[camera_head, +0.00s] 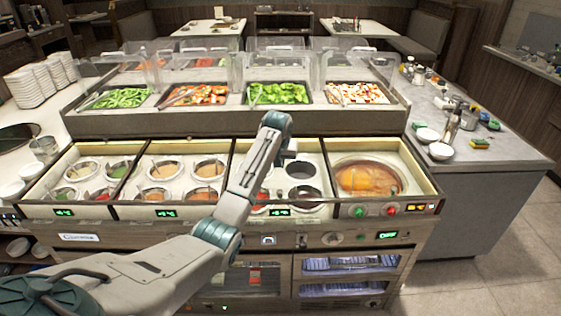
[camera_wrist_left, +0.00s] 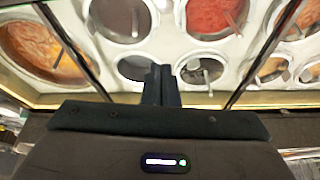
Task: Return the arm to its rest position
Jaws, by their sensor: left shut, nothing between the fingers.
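My left arm (camera_head: 235,210) reaches from the lower left of the head view up over the sauce counter (camera_head: 290,210), with its wrist (camera_head: 277,120) bent above the wells. My left gripper (camera_wrist_left: 161,75) is shut and empty in the left wrist view. Its fingers point over the well panel, near a small dark well (camera_wrist_left: 135,67). A larger dark well (camera_wrist_left: 120,18) and a red sauce well (camera_wrist_left: 213,15) lie beyond it. My right gripper is in neither view.
A large orange-brown pan (camera_head: 369,178) sits at the counter's right end. Several sauce pots (camera_head: 156,170) fill the left sections. A raised salad bar (camera_head: 240,122) with clear covers stands behind. A grey side counter (camera_head: 480,150) with bowls is to the right. Stacked plates (camera_head: 40,80) stand left.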

